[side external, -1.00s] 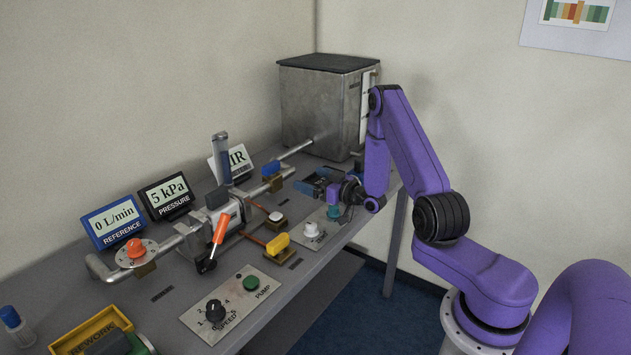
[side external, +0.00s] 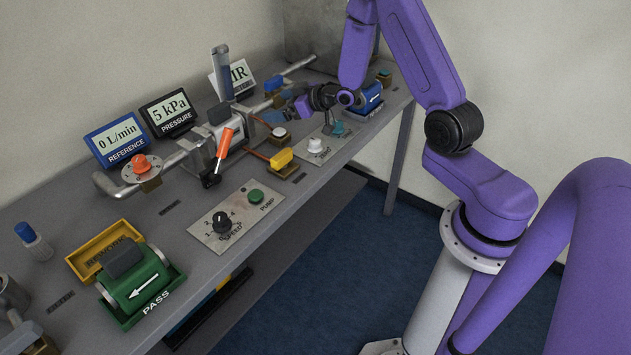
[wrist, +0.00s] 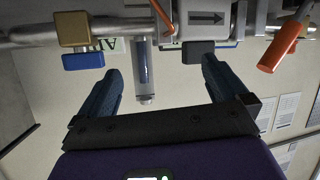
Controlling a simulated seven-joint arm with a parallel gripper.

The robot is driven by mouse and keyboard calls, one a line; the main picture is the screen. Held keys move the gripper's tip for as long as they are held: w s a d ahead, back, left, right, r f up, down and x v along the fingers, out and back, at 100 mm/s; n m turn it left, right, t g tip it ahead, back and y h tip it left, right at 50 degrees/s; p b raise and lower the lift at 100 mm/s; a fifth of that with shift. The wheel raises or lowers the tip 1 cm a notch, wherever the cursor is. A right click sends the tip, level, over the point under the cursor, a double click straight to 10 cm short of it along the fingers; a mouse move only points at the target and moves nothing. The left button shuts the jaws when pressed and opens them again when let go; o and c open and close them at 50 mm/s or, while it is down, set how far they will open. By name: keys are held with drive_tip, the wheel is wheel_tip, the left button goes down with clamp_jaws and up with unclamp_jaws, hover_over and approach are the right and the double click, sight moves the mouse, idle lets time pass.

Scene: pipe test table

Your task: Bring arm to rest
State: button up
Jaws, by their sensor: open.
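My gripper (side external: 283,112) is in the air over the table, in front of the pipe line, with its fingers pointing left toward the pipe. In the wrist view its two dark blue fingers (wrist: 163,72) stand wide apart with nothing held between them. The clear tube (wrist: 145,72) on the pipe shows in the gap between the fingers. My purple arm reaches in from the right and bends above the table's far right end.
A green part (side external: 135,282) lies in the PASS tray at the front. A metal tank (side external: 315,30) stands behind my arm. Open floor (side external: 320,270) lies right of the table.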

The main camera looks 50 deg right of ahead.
drive_tip(key=s+a+r+n+g, duration=0.2)
drive_tip(key=s+a+g, duration=0.2)
drive_tip(key=s+a, duration=0.4)
drive_tip(key=s+a+r+n+g, duration=0.25)
drive_tip(key=s+a, duration=0.35)
drive_tip(key=a, duration=0.3)
drive_tip(key=s+r+n+g+h, duration=0.1)
drive_tip(key=s+r+n+g, duration=0.1)
drive_tip(key=s, duration=1.1)
drive_tip(key=s+d+r+n+g+h, duration=0.1)
drive_tip(key=s+g, duration=0.3)
drive_tip(key=s, duration=0.9)
drive_tip(key=shift+s+d+r+n+g, duration=0.15)
drive_tip(key=shift+s+r+n+g, duration=0.15)
drive_tip(key=shift+r+n, duration=0.35)
drive_tip(key=shift+w, duration=0.1)
